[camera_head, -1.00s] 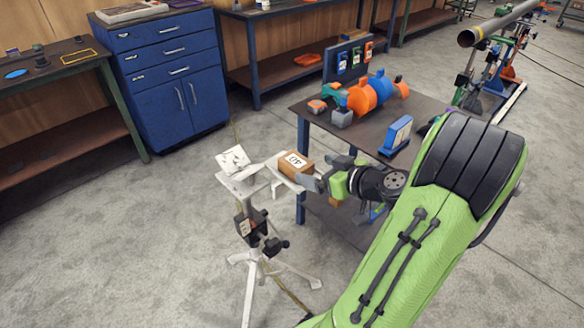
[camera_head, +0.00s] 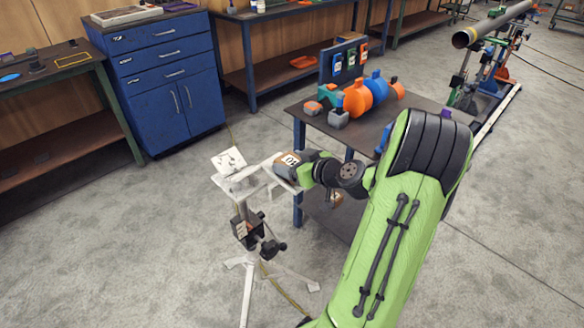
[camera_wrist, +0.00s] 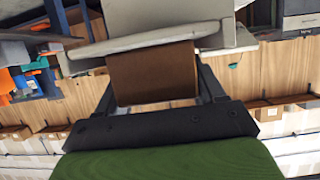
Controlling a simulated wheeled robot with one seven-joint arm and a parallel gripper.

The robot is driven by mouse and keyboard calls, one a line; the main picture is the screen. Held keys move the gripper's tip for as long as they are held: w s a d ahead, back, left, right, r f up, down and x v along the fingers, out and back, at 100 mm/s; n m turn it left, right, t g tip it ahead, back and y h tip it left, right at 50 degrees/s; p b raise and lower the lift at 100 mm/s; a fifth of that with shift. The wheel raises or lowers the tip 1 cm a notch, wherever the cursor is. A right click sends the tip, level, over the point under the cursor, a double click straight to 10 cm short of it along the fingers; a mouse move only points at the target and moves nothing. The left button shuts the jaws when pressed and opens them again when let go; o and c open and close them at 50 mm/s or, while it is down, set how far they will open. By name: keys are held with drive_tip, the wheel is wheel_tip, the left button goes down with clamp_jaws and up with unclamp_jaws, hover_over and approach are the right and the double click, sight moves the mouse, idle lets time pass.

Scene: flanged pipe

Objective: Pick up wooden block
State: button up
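The wooden block (camera_head: 289,160), brown with a white label bearing dark marks, sits on the white top of the tripod stand (camera_head: 251,187). In the wrist view, the plain brown side of the block (camera_wrist: 152,73) faces me. My gripper (camera_head: 297,170) is at the block's right side in the head view. In the wrist view, the fingers of my gripper (camera_wrist: 158,82) are spread, one on each side of the block, with a narrow gap visible beside it. The fingertips are partly hidden by the pale stand edge (camera_wrist: 150,41).
A tilted white plate (camera_head: 229,161) stands on the left of the stand top. The dark table (camera_head: 388,113) behind my arm bears orange and blue pipe parts (camera_head: 368,94). A blue cabinet (camera_head: 166,85) stands at the back left. The floor left of the tripod is clear.

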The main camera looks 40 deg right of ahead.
sight(292, 162)
drive_tip(key=c, duration=0.4)
wheel_tip(292, 162, up, 10)
drive_tip(key=p, duration=0.3)
drive_tip(key=shift+c, duration=0.2)
